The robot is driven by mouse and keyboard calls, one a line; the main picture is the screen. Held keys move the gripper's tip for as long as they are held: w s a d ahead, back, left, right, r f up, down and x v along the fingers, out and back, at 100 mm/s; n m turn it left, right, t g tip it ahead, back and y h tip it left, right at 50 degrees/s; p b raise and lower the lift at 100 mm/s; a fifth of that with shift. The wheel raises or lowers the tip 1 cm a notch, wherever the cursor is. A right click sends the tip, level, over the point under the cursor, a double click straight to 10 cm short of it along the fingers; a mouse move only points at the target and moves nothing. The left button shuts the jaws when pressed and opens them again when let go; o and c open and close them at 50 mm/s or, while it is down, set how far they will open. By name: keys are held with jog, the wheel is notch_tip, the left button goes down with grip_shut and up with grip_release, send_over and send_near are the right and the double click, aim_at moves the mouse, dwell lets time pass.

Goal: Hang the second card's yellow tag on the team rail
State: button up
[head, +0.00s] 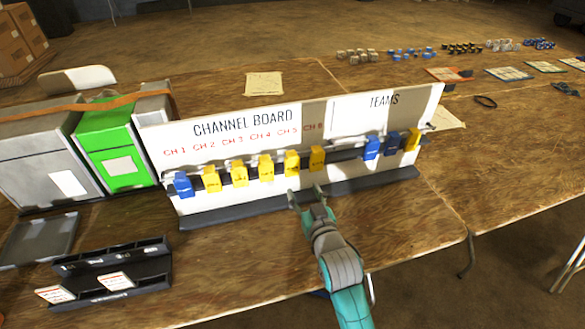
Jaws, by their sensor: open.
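The white channel board (240,205) stands upright on the table. Its left rail carries a blue tag (183,185) and several yellow tags (266,168) under red channel labels. The team rail (352,154) on the right, under "TEAMS", carries a blue tag (372,148), a dark blue tag (392,143) and a yellow tag (413,140). Two white cards, a left card (55,294) and a right card (115,282), sit in the black card rack (130,262); their writing is too small to read. My gripper (306,195) is open and empty, below the rightmost yellow tag (317,158) of the left rail.
Grey and green bins (118,145) stand left of the board, with a grey tray (38,240) in front. A paper sheet (264,84) lies behind the board. Several small item groups (410,54) lie far right. The table front right of my arm is clear.

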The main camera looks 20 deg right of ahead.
aim_at(293, 164)
jog(key=w, duration=0.7)
jog(key=w+f, duration=0.1)
jog(key=w, duration=0.3)
jog(key=shift+w, duration=0.2)
jog(key=c, duration=0.9)
jog(key=shift+r, duration=0.15)
jog(key=shift+r, duration=0.75)
jog(key=shift+s, duration=0.15)
jog(key=shift+s+f, duration=0.15)
jog(key=shift+s, duration=4.75)
